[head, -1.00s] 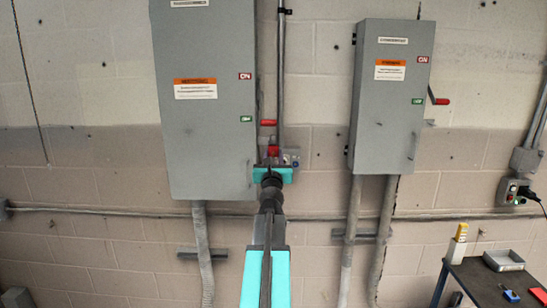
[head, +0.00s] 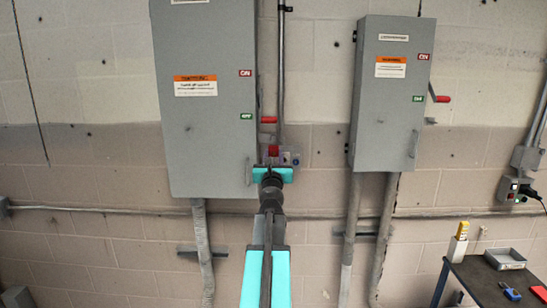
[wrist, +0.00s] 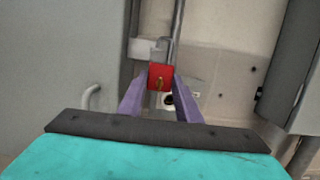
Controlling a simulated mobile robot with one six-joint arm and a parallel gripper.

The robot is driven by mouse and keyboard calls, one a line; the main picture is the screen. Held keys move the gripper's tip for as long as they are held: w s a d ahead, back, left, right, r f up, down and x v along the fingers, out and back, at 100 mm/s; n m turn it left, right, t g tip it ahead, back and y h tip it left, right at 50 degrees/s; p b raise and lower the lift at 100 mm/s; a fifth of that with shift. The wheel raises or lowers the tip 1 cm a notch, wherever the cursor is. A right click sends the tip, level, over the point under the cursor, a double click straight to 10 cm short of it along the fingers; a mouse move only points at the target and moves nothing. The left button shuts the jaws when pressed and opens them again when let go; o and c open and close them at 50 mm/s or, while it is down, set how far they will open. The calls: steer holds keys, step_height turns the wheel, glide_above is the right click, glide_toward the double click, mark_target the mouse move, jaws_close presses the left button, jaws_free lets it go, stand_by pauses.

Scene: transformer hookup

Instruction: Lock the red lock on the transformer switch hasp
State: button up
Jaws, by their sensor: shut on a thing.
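The red lock (wrist: 160,77) is between the two purple fingers of my gripper (wrist: 160,88) in the wrist view, with a brass-coloured keyway facing the camera. It also shows in the head view (head: 273,151), just above my gripper (head: 272,165). My gripper is shut on it. The large grey left cabinet (head: 205,130) has a red-tipped switch handle (head: 268,119) on its right side, above the lock. A grey shackle rises above the lock in the wrist view, near a pale metal part. I cannot tell whether the shackle passes through a hasp.
A second grey cabinet (head: 385,125) with a red-tipped handle (head: 442,99) hangs to the right. A vertical conduit (head: 281,70) runs beside the left cabinet. A dark table (head: 480,285) with a grey tray (head: 505,259) stands at the lower right.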

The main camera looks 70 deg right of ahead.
steer(key=shift+f+b, duration=0.35)
steer(key=shift+f, duration=0.05)
stand_by(0.4)
steer(key=o, duration=1.3)
steer(key=shift+c, duration=0.2)
steer(key=shift+a, duration=0.1)
steer(key=shift+r+p+v, duration=0.25)
steer(key=shift+v, duration=0.95)
steer(key=shift+r+p+v, duration=0.25)
steer(key=shift+v, duration=0.95)
steer(key=shift+s, duration=0.15)
